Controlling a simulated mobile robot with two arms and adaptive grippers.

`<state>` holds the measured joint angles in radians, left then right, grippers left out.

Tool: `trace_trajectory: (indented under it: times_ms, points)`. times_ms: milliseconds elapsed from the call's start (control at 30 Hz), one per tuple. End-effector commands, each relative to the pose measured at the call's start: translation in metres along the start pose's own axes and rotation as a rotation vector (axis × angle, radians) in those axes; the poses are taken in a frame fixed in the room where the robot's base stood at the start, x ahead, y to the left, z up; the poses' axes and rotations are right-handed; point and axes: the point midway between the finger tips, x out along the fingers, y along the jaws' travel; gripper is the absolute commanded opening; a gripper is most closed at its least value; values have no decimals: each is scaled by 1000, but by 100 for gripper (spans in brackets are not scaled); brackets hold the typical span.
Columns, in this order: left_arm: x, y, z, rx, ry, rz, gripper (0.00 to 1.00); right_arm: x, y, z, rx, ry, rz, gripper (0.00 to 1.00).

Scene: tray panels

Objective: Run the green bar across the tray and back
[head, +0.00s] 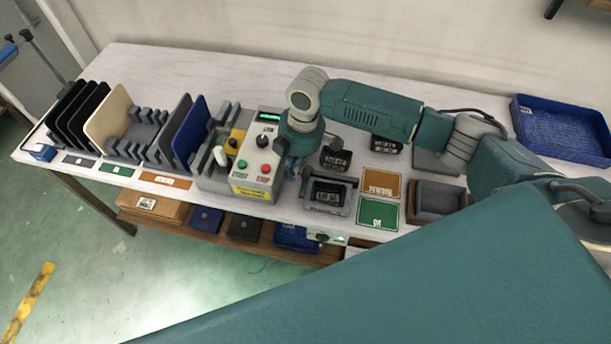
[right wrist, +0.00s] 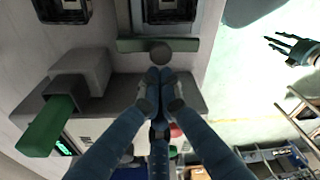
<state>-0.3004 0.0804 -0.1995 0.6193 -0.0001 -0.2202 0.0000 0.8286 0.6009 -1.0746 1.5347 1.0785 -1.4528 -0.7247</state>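The green bar (right wrist: 130,45) lies across the near end of a dark tray (right wrist: 205,22) in the right wrist view, with a dark round knob (right wrist: 160,53) on it. In the head view the tray (head: 327,208) stands right of the control box, with a black labelled panel in it. My right gripper (right wrist: 160,75) has its fingertips together just short of the knob, with nothing visible between them. In the head view the right gripper (head: 293,168) is partly hidden by its wrist. My left gripper (right wrist: 283,47) hangs off to the side above the floor, fingers apart.
The control box (head: 255,185) with buttons stands close left of the right gripper. A rack of upright panels (head: 105,118) is farther left. Orange (head: 381,184) and green (head: 378,213) cards and an empty dark tray (head: 437,200) lie to the right. A blue crate (head: 560,130) is at the far right.

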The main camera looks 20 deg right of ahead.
Motion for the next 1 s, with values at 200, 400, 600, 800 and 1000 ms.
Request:
trace_trajectory:
  times_ms: [200, 400, 600, 800, 1000]
  points:
    - [-3, 0, -2, -1, 2, 0, 40, -1, -1, 2, 0, 0, 0, 0]
    - [-8, 0, -2, -1, 3, 0, 40, -2, -6, 10, 1, 0, 0, 0]
    - [-13, 0, -3, 0, 3, 0, 40, -4, -9, 16, 1, 0, 0, 0]
    - [-18, 0, -4, 0, 3, 0, 40, -4, -14, 24, 1, -2, -1, 0]
    - [-23, 0, -4, 0, 3, 1, 40, -5, -18, 30, 1, 0, 0, 0]
